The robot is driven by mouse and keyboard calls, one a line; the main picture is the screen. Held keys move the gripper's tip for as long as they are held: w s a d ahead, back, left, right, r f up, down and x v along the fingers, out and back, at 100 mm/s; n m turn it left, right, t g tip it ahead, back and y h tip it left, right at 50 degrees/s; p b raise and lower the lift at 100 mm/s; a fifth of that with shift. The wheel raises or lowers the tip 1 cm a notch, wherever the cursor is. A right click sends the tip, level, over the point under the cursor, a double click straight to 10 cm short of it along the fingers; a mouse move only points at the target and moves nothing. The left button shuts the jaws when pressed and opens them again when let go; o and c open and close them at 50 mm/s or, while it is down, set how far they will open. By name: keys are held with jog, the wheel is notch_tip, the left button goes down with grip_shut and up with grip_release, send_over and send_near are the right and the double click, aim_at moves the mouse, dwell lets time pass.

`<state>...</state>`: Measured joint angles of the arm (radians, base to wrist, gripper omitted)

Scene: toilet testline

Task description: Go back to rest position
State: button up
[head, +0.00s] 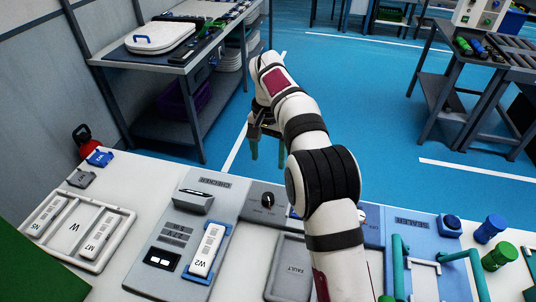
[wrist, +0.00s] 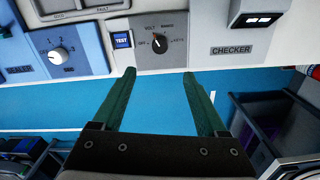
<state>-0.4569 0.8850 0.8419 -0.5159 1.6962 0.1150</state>
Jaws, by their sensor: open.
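My gripper (head: 268,160) hangs at the end of my arm, over the blue floor just beyond the bench's far edge in the head view. In the wrist view my gripper (wrist: 159,75) shows two green fingers spread apart with nothing between them. The fingertips appear near the bench edge, below the dial panel (wrist: 160,42) in the picture. The checker (head: 190,245) stands on the bench, with a white module marked W2 (head: 208,250) in its blue-edged slot. I cannot tell the exact height of the fingers.
A tray (head: 60,258) with white modules lies at left. Blue and green cylinders (head: 490,228) stand at right. A grey side table (head: 180,60) stands behind. The floor (head: 350,90) is open.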

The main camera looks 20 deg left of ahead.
jog(key=s+d+r+m, duration=0.1)
jog(key=s+d+r, duration=0.6)
jog(key=d, duration=0.2)
jog(key=s+d+r+m+y, duration=0.1)
jog(key=s+d, duration=0.3)
jog(key=s, duration=0.2)
jog(key=s+d+r, duration=0.1)
jog(key=s+d, duration=0.3)
jog(key=s, duration=0.3)
jog(key=s+d+f, duration=0.1)
jog(key=s+f, duration=0.2)
jog(key=s, duration=0.4)
jog(key=s+d+f+m, duration=0.1)
jog(key=s+d+f, duration=0.1)
jog(key=s, duration=0.6)
jog(key=shift+f+m+y, duration=0.3)
jog(key=shift+f+y, duration=0.1)
jog(key=shift+f, duration=0.1)
